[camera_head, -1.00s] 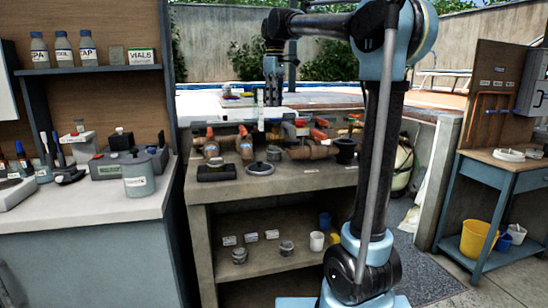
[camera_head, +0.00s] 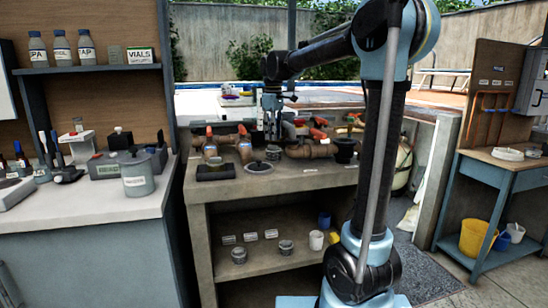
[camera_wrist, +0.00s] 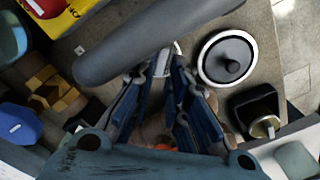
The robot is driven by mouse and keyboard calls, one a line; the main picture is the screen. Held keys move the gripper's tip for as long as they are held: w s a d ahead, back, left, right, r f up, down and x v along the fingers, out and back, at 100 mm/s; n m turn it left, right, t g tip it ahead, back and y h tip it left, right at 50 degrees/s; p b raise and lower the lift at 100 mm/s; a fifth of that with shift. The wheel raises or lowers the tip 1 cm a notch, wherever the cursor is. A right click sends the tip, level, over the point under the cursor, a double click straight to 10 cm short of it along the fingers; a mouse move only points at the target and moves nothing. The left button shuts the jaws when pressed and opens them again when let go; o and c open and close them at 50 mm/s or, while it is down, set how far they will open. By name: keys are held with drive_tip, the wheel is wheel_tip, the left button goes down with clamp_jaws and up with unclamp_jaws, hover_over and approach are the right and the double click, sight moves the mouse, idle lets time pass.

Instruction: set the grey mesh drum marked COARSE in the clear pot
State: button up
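Two small grey drums (camera_head: 239,255) and (camera_head: 286,247) stand on the lower shelf of the bench in the head view. Their markings are too small to read, so I cannot tell which is COARSE. I cannot pick out the clear pot with certainty. My gripper (camera_head: 269,137) points down over the back of the bench top, near the pipework and behind a dark round lid with a knob (camera_head: 258,167).
Brown pipes with red-handled valves (camera_head: 310,150) crowd the bench top (camera_head: 300,185). A black box (camera_head: 215,170) stands at its left. A grey bar (camera_wrist: 150,40) crosses the wrist view.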

sight(273, 153)
drive_tip(key=shift+f, duration=1.95)
clamp_jaws()
drive_tip(key=shift+r, duration=0.15)
